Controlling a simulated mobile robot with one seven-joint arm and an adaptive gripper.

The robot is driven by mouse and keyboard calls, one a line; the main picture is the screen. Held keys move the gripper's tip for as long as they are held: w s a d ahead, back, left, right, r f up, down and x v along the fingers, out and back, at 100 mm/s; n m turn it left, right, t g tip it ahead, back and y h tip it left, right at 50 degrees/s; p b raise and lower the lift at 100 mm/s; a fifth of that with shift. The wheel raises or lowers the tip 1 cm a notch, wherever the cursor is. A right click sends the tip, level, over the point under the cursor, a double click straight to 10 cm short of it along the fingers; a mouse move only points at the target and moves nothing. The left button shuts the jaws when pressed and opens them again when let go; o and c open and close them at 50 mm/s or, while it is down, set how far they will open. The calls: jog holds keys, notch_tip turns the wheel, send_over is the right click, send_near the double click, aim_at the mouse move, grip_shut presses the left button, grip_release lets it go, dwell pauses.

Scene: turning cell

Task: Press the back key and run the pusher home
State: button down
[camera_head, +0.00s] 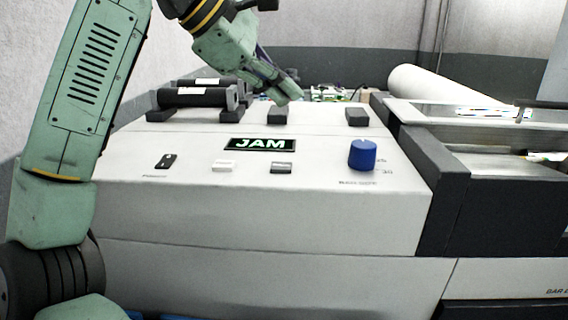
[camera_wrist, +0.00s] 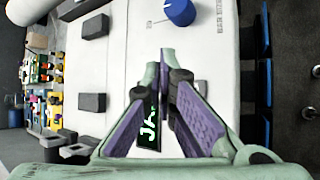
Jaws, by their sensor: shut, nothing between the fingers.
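The white machine's sloped panel carries a display (camera_head: 261,145) reading JAM, also visible in the wrist view (camera_wrist: 150,128). My gripper (camera_head: 287,98) is shut and empty, above the panel's back part, behind the display and apart from the keys. In the wrist view its purple-padded fingers (camera_wrist: 169,80) partly cover the display. I cannot identify the pusher.
A black rocker switch (camera_head: 165,160) is at the panel's left and a blue knob (camera_head: 363,154) at its right. Black rollers (camera_head: 195,97) rest in holders at the back left. A dark-framed bar channel (camera_head: 490,162) adjoins the right side. Dark blocks (camera_head: 357,116) stand on the top.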

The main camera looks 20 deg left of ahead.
aim_at(283, 167)
notch_tip(283, 167, down, 9)
jog(key=b, duration=0.4)
jog(key=shift+b, duration=0.35)
dwell(1.3)
jog(key=shift+f, duration=0.35)
